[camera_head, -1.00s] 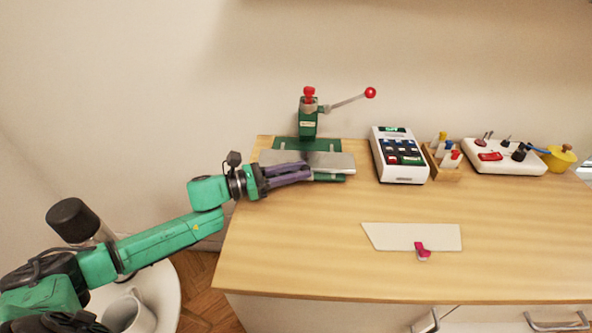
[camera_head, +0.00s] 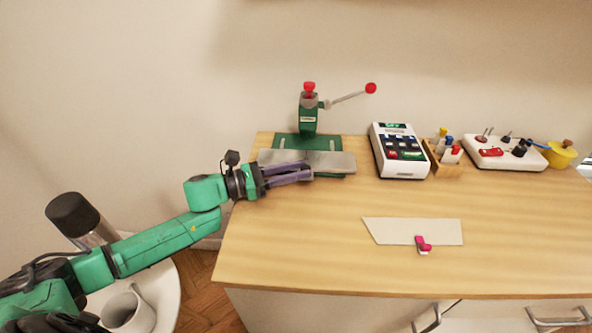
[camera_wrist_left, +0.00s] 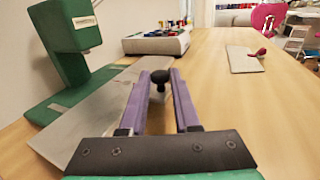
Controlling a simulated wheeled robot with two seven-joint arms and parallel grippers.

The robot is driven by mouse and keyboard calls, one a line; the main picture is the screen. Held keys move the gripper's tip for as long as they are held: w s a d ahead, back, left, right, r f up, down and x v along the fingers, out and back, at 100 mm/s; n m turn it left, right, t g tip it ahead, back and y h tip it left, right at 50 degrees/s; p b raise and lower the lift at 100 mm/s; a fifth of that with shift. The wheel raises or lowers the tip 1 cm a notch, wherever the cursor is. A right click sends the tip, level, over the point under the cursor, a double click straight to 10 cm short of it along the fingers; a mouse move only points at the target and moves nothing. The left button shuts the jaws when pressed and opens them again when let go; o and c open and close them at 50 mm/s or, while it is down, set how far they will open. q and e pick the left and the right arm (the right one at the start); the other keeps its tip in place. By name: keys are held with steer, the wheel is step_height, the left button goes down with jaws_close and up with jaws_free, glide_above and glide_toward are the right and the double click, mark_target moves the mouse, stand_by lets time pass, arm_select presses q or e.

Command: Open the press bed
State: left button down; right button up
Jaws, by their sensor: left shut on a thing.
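The green press (camera_head: 308,121) stands at the back left of the wooden table, with a red knob on top and a red-tipped lever to the right. Its flat grey press bed (camera_head: 337,160) lies over the green base and also shows in the left wrist view (camera_wrist_left: 95,115). My left gripper (camera_head: 311,172) is at the bed's front edge. In the left wrist view, its purple fingers are shut on a small black knob (camera_wrist_left: 160,77) by the bed's edge. The knob is hidden in the head view. My right gripper is not in view.
A white keypad device (camera_head: 399,150), a wooden bottle rack (camera_head: 446,168), a white control box (camera_head: 505,153) and a yellow pot (camera_head: 560,154) stand right of the press. A beige sheet (camera_head: 400,231) with a pink clip (camera_head: 422,243) lies nearer the front. The table's middle is clear.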

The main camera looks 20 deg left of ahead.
arm_select(q)
steer(key=c, duration=0.7)
jaws_free()
steer(key=shift+s+a+f, duration=0.1)
steer(key=shift+s+a, duration=0.05)
steer(key=shift+a, duration=0.1)
steer(key=p+v, duration=0.1)
steer(key=v, duration=1.3)
steer(key=shift+r+p, duration=0.2)
steer(key=shift+p, duration=0.1)
